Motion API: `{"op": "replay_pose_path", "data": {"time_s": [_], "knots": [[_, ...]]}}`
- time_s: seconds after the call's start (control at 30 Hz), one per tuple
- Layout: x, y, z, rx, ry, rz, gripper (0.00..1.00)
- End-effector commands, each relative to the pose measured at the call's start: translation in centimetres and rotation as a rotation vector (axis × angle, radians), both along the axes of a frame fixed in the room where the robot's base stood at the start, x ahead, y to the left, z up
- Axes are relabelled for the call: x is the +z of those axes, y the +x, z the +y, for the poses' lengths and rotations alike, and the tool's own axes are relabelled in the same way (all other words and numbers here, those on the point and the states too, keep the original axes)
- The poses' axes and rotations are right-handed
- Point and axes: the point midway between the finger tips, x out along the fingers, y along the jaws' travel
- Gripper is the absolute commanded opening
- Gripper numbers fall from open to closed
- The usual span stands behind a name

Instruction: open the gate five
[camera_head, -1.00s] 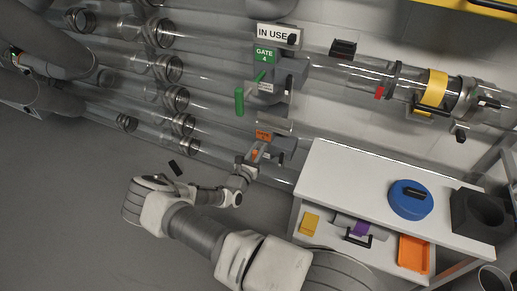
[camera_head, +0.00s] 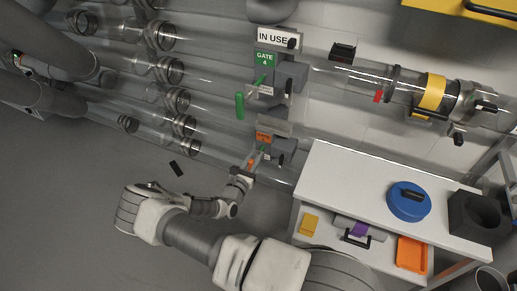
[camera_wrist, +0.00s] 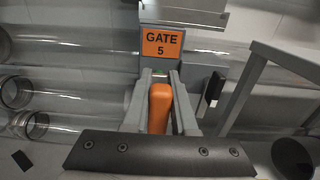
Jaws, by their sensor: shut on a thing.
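The gate five unit shows an orange "GATE 5" sign (camera_wrist: 163,43), also visible in the head view (camera_head: 264,137). Below the sign in the wrist view is its orange handle (camera_wrist: 160,106), pointing toward the camera. My gripper (camera_wrist: 160,98) has one finger on each side of this handle and is shut on it. In the head view my gripper (camera_head: 250,165) is at the gate five unit, just left of the white cabinet. The far end of the handle is partly hidden by the fingers.
Gate four, with a green sign (camera_head: 265,59) and green handle (camera_head: 239,105), is above, beside an "IN USE" sign (camera_head: 277,39). Clear tubes (camera_head: 215,85) run behind. A white cabinet (camera_head: 345,190) stands close on the right. The floor at lower left is mostly free.

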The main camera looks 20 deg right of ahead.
Motion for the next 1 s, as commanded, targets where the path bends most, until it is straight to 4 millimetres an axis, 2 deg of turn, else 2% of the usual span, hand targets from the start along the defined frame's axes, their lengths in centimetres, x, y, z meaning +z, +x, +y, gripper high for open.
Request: {"op": "replay_pose_path", "data": {"time_s": [0.03, 0.2, 0.57, 0.6, 0.73, 0.77, 1.0], "knots": [[0.3, -0.9, 1.1, 0.005, 0.002, 0.005, 0.00], [0.1, -3.1, 3.3, 0.004, 0.003, 0.004, 0.00], [0.0, -3.6, 3.7, 0.001, 0.001, 0.001, 0.00], [0.0, -3.6, 3.6, 0.001, 0.001, 0.001, 0.28], [0.0, -3.6, 3.6, 0.001, 0.001, 0.002, 0.52], [0.0, -3.6, 3.6, 0.001, 0.001, 0.002, 0.55], [0.0, -3.6, 3.6, 0.001, 0.001, 0.002, 0.55]]}}
